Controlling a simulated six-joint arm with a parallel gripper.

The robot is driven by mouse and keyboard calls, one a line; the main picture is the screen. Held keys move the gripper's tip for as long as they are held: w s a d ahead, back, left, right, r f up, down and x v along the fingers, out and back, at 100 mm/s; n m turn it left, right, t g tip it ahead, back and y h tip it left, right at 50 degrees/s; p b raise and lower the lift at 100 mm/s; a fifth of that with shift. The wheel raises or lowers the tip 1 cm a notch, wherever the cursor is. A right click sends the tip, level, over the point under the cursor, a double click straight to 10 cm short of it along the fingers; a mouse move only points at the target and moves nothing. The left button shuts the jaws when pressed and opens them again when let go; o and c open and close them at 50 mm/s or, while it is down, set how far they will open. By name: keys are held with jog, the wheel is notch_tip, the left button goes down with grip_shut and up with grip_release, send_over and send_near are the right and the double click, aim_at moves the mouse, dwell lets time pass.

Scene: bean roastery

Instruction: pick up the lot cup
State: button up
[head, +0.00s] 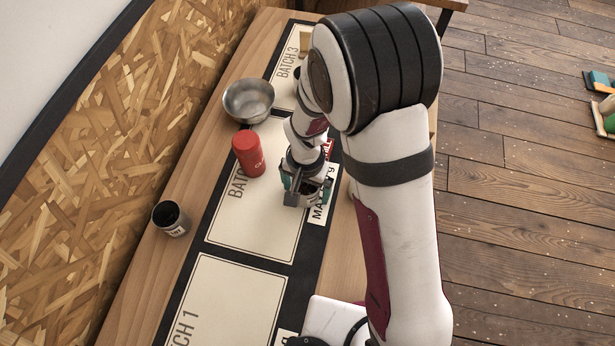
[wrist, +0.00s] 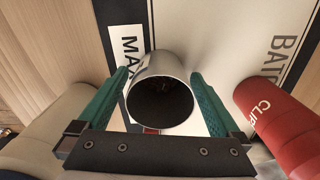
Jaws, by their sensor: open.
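A silvery metal cup (wrist: 160,72) with a dark, hollow-looking mouth is between the green fingers of my gripper (wrist: 160,76) in the wrist view. The fingers are open, one on each side of the cup, with a visible gap on both sides. I see no name on this cup. In the head view my gripper (head: 306,188) is low over the Batch 2 mat, by its right edge, and largely hides the cup. Another small grey cup (head: 171,229) with a dark mouth and a label stands at the left edge of the table.
A red canister marked CLIPS (head: 248,157) stands just left of my gripper; it also shows in the wrist view (wrist: 275,125). A metal bowl (head: 248,100) is farther back. The Batch 1 mat (head: 228,305) is clear in front. A board wall (head: 95,160) borders the left.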

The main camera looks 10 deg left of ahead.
jog(key=shift+f, duration=0.2)
jog(key=c, duration=1.4)
